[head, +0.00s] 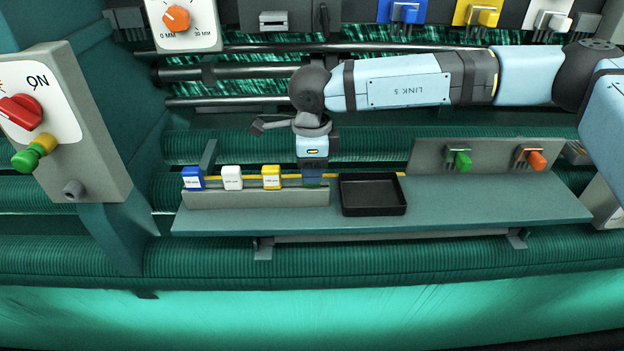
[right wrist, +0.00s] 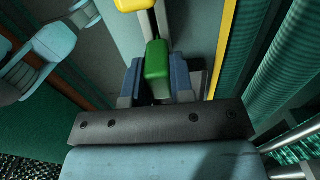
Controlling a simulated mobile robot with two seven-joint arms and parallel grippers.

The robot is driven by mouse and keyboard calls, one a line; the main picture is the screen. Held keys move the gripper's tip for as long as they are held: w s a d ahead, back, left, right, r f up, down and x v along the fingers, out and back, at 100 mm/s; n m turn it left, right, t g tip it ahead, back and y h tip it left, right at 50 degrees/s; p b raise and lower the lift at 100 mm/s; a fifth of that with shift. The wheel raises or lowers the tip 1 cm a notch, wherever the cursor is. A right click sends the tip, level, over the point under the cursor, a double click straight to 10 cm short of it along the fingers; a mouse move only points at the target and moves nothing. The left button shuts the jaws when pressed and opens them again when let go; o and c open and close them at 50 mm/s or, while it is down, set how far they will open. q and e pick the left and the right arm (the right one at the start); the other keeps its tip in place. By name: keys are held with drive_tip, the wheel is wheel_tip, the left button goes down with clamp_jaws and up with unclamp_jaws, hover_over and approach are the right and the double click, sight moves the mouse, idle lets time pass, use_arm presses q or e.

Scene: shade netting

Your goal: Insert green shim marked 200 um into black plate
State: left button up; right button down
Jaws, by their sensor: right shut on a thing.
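My right gripper (head: 313,182) points down at the right end of the grey shim rack on the shelf. Its fingers (right wrist: 157,85) are shut on the green shim (right wrist: 157,60), whose block shows between them in the right wrist view. In the head view the gripper hides the green shim, and its marking cannot be read. I cannot tell whether the shim still sits in the rack. A black plate (head: 250,14) with a grey slotted piece is at the top of the head view; other dark plates stand beside it. My left gripper is not in view.
The rack (head: 255,199) also holds blue (head: 193,178), white (head: 232,177) and yellow (head: 271,176) shims. A black tray (head: 373,210) lies just right of the gripper. A grey panel (head: 428,155) carries green and orange clamps. A switch box (head: 80,150) stands left. The shelf's right front is clear.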

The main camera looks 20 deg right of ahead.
drive_tip(key=shift+r, duration=0.65)
drive_tip(key=shift+r+p, duration=0.8)
drive_tip(key=shift+r, duration=2.1)
wheel_tip(320, 180, up, 4)
drive_tip(key=shift+p, duration=0.45)
